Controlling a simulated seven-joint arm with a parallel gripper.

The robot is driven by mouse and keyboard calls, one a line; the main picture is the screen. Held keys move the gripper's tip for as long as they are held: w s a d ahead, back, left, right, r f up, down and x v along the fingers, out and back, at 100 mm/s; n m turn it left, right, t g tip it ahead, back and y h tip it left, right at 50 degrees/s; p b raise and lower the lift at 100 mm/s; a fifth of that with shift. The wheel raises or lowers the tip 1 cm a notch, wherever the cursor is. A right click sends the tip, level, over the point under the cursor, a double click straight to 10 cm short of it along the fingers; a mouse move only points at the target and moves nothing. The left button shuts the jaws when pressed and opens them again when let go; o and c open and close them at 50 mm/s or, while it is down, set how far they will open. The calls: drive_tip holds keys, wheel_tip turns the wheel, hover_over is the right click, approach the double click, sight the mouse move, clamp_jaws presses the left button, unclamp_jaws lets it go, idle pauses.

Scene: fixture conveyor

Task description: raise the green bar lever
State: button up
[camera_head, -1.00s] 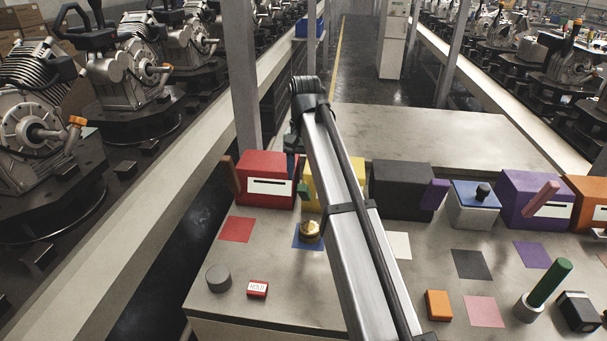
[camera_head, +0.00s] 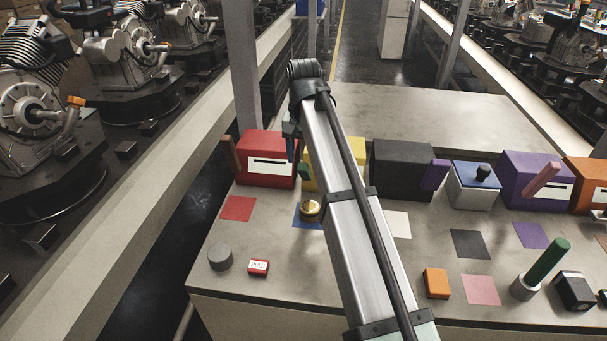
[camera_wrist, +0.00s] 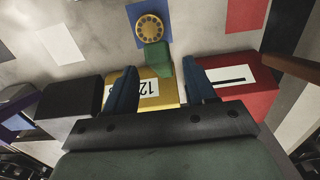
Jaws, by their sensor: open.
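The green bar lever (camera_head: 304,172) is on the left side of the yellow box (camera_head: 335,160), in part hidden behind my arm. In the wrist view the green bar (camera_wrist: 157,58) sticks out from the yellow box (camera_wrist: 150,92). My gripper (camera_wrist: 160,66) is open, with its two blue fingers apart on either side of the yellow box's face. The bar's end shows just beyond the fingertips, between them in the picture; I see no contact. In the head view only a bit of a blue finger (camera_head: 291,148) shows, beside the red box.
A red box (camera_head: 265,170) with a brown lever (camera_head: 229,153) stands close to the left. A black box (camera_head: 402,168) stands to the right. A gold knob (camera_head: 310,208) on a blue square is in front. A separate green stick (camera_head: 548,260) stands at the right.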

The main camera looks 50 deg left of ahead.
sight(304, 175)
drive_tip(key=shift+f, duration=3.4)
drive_tip(key=shift+c, duration=0.3)
clamp_jaws()
